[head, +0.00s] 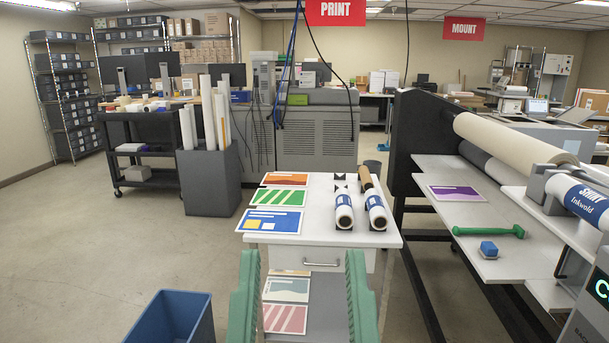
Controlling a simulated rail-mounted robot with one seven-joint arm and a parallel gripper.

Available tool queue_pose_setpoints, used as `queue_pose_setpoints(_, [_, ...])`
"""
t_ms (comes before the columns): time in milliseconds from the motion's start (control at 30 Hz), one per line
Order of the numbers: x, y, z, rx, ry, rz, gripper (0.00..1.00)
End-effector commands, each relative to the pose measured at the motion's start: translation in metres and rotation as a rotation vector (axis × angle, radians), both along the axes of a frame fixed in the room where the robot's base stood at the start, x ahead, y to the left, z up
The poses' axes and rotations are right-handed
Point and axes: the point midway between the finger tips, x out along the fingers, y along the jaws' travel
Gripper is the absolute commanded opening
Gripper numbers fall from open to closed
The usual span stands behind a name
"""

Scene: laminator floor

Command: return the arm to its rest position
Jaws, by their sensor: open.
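My gripper (302,253) shows at the bottom middle of the head view as two green fingers pointing up and away. The fingers are wide apart, with nothing between them that they touch. They appear in front of the near edge of a white-topped table (318,239). The rest of my arm is out of view.
The table bears orange, green and blue prints (270,221), two wrapped rolls (344,210) and a brown roll (365,179). A blue bin (172,318) stands at the lower left. The laminator (424,150) is at right, with a green-handled tool (489,231) on its shelf. Floor at left is clear.

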Motion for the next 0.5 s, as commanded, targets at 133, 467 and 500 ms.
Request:
queue_pose_setpoints(133, [0.001, 0.001, 0.108, 0.002, 0.001, 0.004, 0.52])
queue_pose_setpoints(467, [0.001, 0.002, 0.268, 0.006, 0.002, 0.013, 0.52])
queue_pose_setpoints(500, [0.001, 0.002, 0.282, 0.007, 0.003, 0.013, 0.52])
